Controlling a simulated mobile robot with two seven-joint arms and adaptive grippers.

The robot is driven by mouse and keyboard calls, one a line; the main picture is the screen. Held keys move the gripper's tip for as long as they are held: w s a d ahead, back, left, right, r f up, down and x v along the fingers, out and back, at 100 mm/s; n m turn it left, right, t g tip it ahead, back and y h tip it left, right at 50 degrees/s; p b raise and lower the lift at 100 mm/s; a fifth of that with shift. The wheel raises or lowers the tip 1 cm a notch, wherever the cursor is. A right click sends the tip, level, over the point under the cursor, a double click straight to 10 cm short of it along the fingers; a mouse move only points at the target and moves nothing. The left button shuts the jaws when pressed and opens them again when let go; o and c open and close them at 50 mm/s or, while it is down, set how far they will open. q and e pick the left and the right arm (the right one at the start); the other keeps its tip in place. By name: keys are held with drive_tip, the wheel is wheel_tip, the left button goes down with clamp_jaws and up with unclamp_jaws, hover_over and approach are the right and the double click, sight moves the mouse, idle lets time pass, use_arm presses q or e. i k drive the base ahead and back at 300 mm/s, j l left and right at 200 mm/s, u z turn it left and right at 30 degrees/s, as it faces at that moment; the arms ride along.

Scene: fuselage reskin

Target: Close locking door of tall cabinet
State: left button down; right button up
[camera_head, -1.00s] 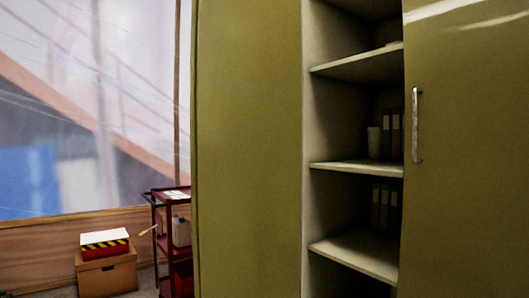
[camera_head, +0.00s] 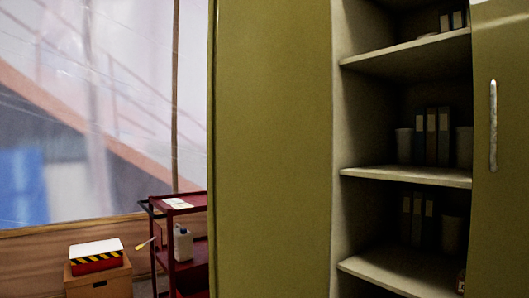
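The tall olive-green cabinet (camera_head: 270,150) fills the middle and right of the head view. Its shelves (camera_head: 405,177) show through a wide opening. The cabinet door (camera_head: 505,215) at the right edge carries a vertical silver handle (camera_head: 493,125) and stands open, covering only the right side of the view. Binders (camera_head: 431,136) and pale cups or containers (camera_head: 404,145) stand on the shelves. Neither of my grippers is in view.
A dark red cart (camera_head: 178,205) with a white bottle (camera_head: 183,243) stands left of the cabinet. A cardboard box (camera_head: 98,281) with a striped box (camera_head: 96,257) on top is farther left. Translucent sheeting (camera_head: 90,110) hangs behind.

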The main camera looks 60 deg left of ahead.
sight(269, 95)
drive_tip(key=j, duration=0.55)
drive_tip(key=k+j, duration=0.1)
drive_tip(key=j, duration=0.5)
drive_tip(key=j+z, duration=0.1)
drive_tip(key=j, duration=0.45)
drive_tip(key=k+j, duration=0.1)
drive_tip(key=j, duration=0.5)
drive_tip(key=k+j, duration=0.1)
drive_tip(key=j, duration=0.45)
drive_tip(key=j+z, duration=0.1)
drive_tip(key=j, duration=0.5)
drive_tip(key=k+j, duration=0.15)
drive_tip(key=j, duration=0.4)
drive_tip(key=k+j+z, duration=0.1)
